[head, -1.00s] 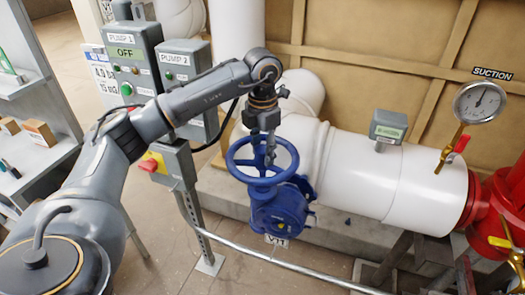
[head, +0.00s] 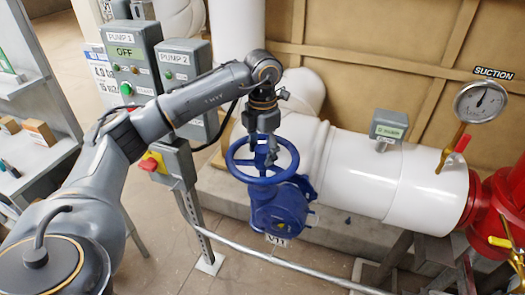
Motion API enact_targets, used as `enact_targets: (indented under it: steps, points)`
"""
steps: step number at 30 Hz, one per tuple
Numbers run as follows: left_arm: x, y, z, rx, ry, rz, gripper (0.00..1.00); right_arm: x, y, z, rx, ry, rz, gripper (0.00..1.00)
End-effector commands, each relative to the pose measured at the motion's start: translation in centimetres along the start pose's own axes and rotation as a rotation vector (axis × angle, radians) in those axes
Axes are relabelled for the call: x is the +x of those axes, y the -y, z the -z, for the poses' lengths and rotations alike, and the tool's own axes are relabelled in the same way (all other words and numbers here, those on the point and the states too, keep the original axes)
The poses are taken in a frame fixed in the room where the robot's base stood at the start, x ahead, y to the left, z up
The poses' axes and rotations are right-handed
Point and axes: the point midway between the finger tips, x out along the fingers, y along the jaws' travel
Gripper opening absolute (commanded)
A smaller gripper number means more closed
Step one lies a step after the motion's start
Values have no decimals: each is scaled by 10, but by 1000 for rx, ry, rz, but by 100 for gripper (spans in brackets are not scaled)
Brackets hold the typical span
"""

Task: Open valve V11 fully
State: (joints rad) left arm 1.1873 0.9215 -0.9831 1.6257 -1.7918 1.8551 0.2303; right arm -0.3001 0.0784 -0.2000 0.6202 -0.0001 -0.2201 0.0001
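Valve V11 has a blue handwheel (head: 233,168) lying nearly level on top of a blue valve body (head: 280,208). A white tag (head: 277,240) below the body seems to read V11. My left gripper (head: 262,157) reaches down over the wheel from above, near its hub and spokes. Its two fingers look spread, with a gap between them. I cannot tell whether the fingertips touch the spokes or rim. My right gripper does not show.
A metal rail (head: 265,257) runs in front of the valve. A post with a yellow and red switch box (head: 153,163) stands left of it. Pump control boxes (head: 132,60) are behind my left arm. A white pipe (head: 350,175) with a suction gauge (head: 480,102) runs right.

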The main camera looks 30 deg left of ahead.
Motion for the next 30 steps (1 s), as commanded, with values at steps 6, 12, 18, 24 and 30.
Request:
enact_targets:
  steps: [6,12,18,24,30]
  points:
    - [-26,0,0,0,3,-1,64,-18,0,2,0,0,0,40]
    - [-50,0,-1,0,3,0,64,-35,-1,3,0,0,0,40]
    - [-66,0,0,0,2,0,64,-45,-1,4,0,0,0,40]
    - [-65,0,0,0,2,0,64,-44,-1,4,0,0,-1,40]
    - [-64,0,0,107,3,-1,64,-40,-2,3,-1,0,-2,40]
